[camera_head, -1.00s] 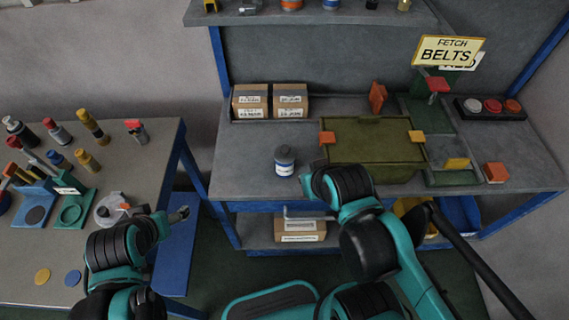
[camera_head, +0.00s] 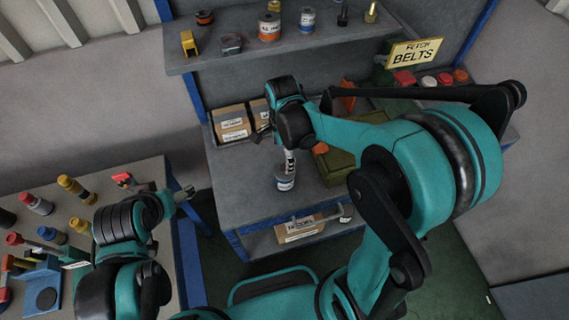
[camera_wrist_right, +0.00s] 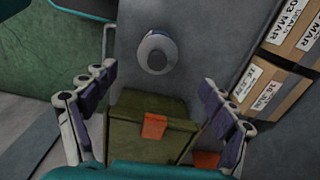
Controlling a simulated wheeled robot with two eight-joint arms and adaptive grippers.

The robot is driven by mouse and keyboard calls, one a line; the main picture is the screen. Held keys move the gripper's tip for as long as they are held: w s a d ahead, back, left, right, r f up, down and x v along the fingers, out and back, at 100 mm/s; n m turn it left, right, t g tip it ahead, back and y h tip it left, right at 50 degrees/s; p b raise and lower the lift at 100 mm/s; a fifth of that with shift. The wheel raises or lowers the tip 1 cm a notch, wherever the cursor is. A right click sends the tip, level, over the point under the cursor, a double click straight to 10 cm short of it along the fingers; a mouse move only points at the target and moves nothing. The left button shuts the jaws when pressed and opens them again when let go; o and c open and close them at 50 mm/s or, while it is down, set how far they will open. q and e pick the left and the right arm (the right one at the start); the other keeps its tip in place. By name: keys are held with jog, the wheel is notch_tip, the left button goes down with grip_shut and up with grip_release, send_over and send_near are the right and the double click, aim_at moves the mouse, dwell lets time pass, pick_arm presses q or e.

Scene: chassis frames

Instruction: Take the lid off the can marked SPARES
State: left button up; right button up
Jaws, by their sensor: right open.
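A small white and blue can (camera_head: 284,182) stands upright on the bench; its label is too small to read. In the right wrist view the same can (camera_wrist_right: 156,54) is seen from above, with a pale round top, beyond my fingertips. My right gripper (camera_head: 277,150) is above the can, pointing down and partly hidden by its own arm. In the wrist view my right gripper (camera_wrist_right: 160,82) is open and empty, its fingers wide apart. My left gripper (camera_head: 186,194) is at the left, near the side table's edge; its finger opening is unclear.
A green box (camera_head: 335,166) with orange latches stands right of the can. Cardboard boxes (camera_head: 231,124) stand behind left. Other cans, one orange and white (camera_head: 269,27) and one blue and white (camera_head: 307,20), stand on the upper shelf. The bench left of the can is clear.

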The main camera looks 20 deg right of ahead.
jog(key=f, duration=0.2)
jog(key=f+b, duration=0.1)
jog(key=f, duration=0.2)
jog(key=f+b, duration=0.1)
jog(key=f, duration=0.1)
jog(key=shift+s+d+f, duration=0.15)
jog(key=shift+d+f, duration=0.1)
jog(key=shift+f, duration=0.1)
jog(key=shift+s, duration=0.1)
grip_shut()
